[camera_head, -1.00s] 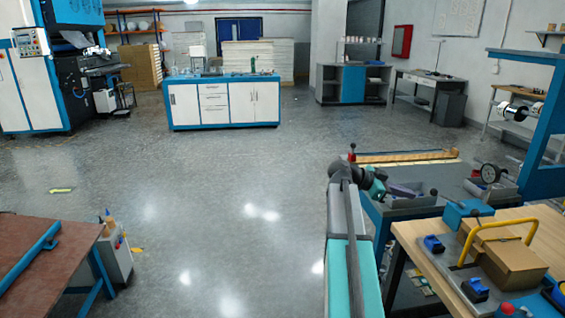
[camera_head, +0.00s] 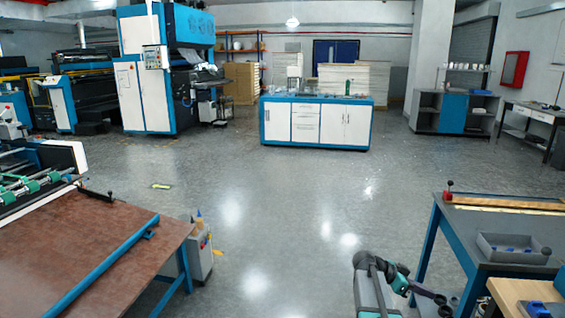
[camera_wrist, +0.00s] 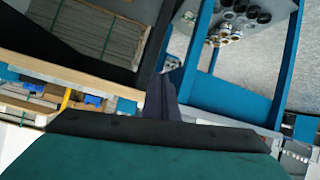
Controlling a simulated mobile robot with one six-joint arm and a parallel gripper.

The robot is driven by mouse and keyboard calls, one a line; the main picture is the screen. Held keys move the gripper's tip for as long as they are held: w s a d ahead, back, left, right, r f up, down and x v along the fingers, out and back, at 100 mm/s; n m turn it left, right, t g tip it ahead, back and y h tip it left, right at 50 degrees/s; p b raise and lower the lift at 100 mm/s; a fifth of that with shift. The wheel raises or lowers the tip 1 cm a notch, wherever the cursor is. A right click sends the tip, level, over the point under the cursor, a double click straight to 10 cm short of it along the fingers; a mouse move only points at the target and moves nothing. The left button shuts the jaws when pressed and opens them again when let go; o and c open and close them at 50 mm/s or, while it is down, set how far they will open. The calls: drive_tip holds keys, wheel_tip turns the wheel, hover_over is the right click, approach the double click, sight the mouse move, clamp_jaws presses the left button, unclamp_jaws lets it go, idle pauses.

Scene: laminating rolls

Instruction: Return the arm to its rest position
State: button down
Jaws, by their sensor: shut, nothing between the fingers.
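My arm (camera_head: 374,284) shows at the bottom of the head view, right of centre, beside the blue-framed workbench (camera_head: 500,228). The dark, small gripper end seems to point right and down, low beside the bench legs. In the wrist view my gripper (camera_wrist: 163,82) is shut, its dark fingers together in the middle with nothing held. Its fingers appear above part of a blue frame and a wooden edge, seen from above and tilted.
A brown-topped table (camera_head: 90,245) stands at lower left, with a small caddy of tools (camera_head: 201,252) beside it. A grey bin (camera_head: 512,248) sits on the right bench. A blue and white cabinet (camera_head: 316,122) stands at the back. The floor between is open.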

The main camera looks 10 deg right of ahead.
drive_tip(key=s+a+f+n+y+p, duration=0.15)
drive_tip(key=s+a+f+n, duration=0.25)
drive_tip(key=a+f, duration=0.75)
drive_tip(key=s+a+f+n+y, duration=0.3)
drive_tip(key=s+a+f, duration=0.2)
drive_tip(key=a+f, duration=0.7)
drive_tip(key=s+a+f+n+y, duration=0.3)
drive_tip(key=s+a+f+n, duration=0.3)
drive_tip(key=s+a, duration=0.3)
drive_tip(key=s+a+f+n+g+y, duration=0.1)
drive_tip(key=s+a+f+n+y, duration=0.3)
drive_tip(key=s+a, duration=0.6)
drive_tip(key=shift+s+a+f+n+g, duration=0.3)
drive_tip(key=shift+a+f+n, duration=0.85)
drive_tip(key=shift+f, duration=0.3)
drive_tip(key=shift+d, duration=0.1)
drive_tip(key=shift+d, duration=0.1)
